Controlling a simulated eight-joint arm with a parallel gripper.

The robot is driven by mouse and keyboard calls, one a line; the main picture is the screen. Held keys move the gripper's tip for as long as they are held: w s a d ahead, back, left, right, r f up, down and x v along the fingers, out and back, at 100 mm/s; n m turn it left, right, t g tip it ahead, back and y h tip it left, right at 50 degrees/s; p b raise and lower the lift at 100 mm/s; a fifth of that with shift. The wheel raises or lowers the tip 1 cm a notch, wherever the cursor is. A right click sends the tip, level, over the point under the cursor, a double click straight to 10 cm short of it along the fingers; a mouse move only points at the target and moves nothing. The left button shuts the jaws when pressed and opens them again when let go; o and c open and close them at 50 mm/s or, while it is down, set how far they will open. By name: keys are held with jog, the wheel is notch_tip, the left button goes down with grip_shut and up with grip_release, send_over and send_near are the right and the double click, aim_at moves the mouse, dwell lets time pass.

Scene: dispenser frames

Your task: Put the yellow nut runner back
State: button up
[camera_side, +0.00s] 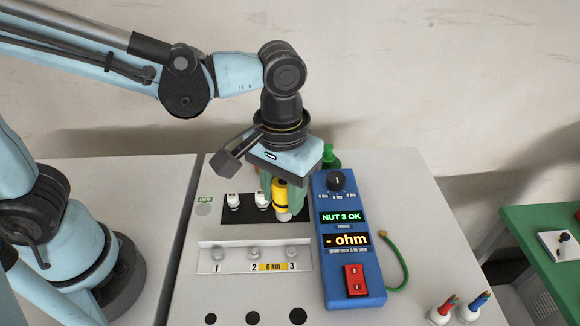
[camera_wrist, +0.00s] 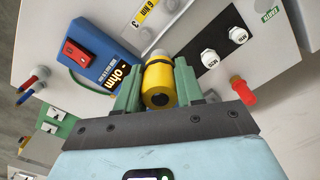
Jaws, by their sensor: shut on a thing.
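The yellow nut runner (camera_side: 281,192) is upright between the green fingers of my gripper (camera_side: 284,204). In the wrist view the yellow nut runner (camera_wrist: 158,84) shows a dark round end, with my gripper (camera_wrist: 160,90) shut on its sides. Its pale lower tip is over or beside the right end of the black strip (camera_side: 237,217). I cannot tell whether the tip touches anything. Two white-capped pieces (camera_side: 233,200) stand on that strip to its left; they also show in the wrist view (camera_wrist: 208,58).
A blue box (camera_side: 345,290) close on the right reads "NUT 3 OK" and "- ohm", with a knob and red switch. In front is a pale plate (camera_side: 236,262) with several studs marked 1 to 3. A green cable (camera_side: 398,262) curls right of the box. A green bottle-like thing (camera_side: 330,158) stands behind.

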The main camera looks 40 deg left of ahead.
jog(key=w+a+r+n, duration=0.1)
jog(key=a+r+n, duration=0.2)
jog(key=a+n, duration=0.6)
jog(key=shift+m, duration=0.8)
jog(key=w+a+f, duration=0.1)
jog(key=a+f, duration=0.1)
jog(key=a, duration=0.2)
jog(key=w+a+f, duration=0.2)
jog(key=a, duration=0.3)
jog(key=w+a+f, duration=0.1)
jog(key=a+f, duration=0.2)
jog(key=a, duration=0.1)
jog(key=shift+w+a+f, duration=0.1)
jog(key=shift+w+a, duration=0.05)
jog(key=shift+w, duration=0.1)
jog(key=shift+f, duration=1.95)
jog(key=shift+f, duration=0.15)
jog(key=o, duration=1.1)
